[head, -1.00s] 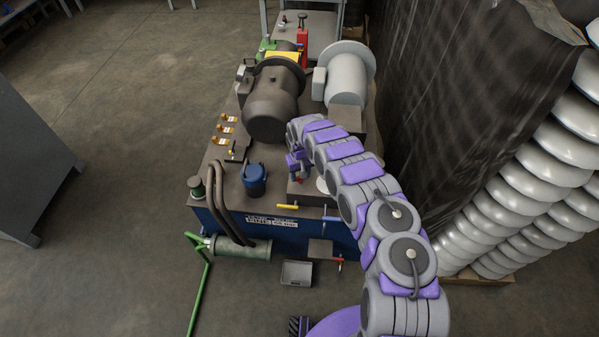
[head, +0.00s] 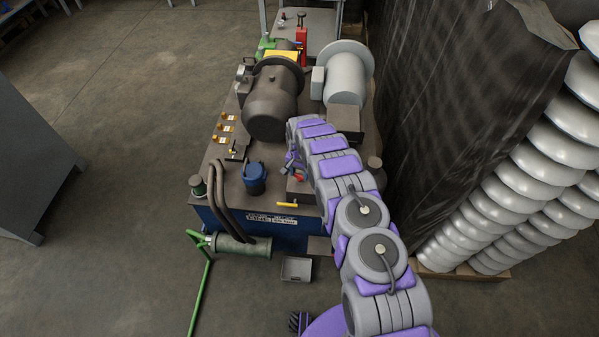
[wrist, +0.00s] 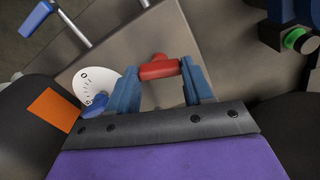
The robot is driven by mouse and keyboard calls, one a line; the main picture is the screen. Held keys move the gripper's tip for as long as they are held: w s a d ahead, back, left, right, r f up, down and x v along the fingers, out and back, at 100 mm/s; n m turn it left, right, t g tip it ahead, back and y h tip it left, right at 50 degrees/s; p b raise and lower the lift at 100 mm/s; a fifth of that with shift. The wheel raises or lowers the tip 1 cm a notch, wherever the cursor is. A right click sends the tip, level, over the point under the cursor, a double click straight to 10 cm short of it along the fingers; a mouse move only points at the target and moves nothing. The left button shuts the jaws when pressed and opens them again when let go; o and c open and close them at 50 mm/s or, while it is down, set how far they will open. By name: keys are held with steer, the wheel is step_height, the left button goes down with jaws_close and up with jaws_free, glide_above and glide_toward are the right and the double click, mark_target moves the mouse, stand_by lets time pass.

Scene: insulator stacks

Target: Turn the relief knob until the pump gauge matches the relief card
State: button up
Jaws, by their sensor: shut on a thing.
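In the wrist view my gripper (wrist: 160,74) has its two blue fingers closed on the ends of a red T-shaped knob (wrist: 157,68). The knob stands over a grey-brown plate. A white dial (wrist: 101,84) marked 0, with a blue pointer-like part (wrist: 95,106), lies just left of the fingers. In the head view my gripper (head: 292,164) is at the front of the power unit, with red (head: 299,178) showing beside it. A small round gauge-like part (head: 243,72) stands left of the dark motor. I cannot read a gauge needle or pick out the relief card.
The dark motor (head: 272,104) and grey motor (head: 345,80) stand behind my gripper. A blue cap (head: 254,179), hoses (head: 216,195) and a yellow handle (head: 287,204) are near it. Black sheeting (head: 450,110) and insulator stacks (head: 530,175) stand right. Floor at left is open.

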mark_target(299, 175)
steer(key=shift+s+a+f+m, duration=0.1)
steer(key=shift+s+m, duration=0.05)
steer(key=shift+m, duration=0.15)
steer(key=o, duration=1.1)
steer(key=shift+c, duration=0.2)
step_height(299, 175, up, 17)
steer(key=p, duration=0.3)
steer(key=shift+r, duration=0.2)
steer(key=shift+a, duration=0.1)
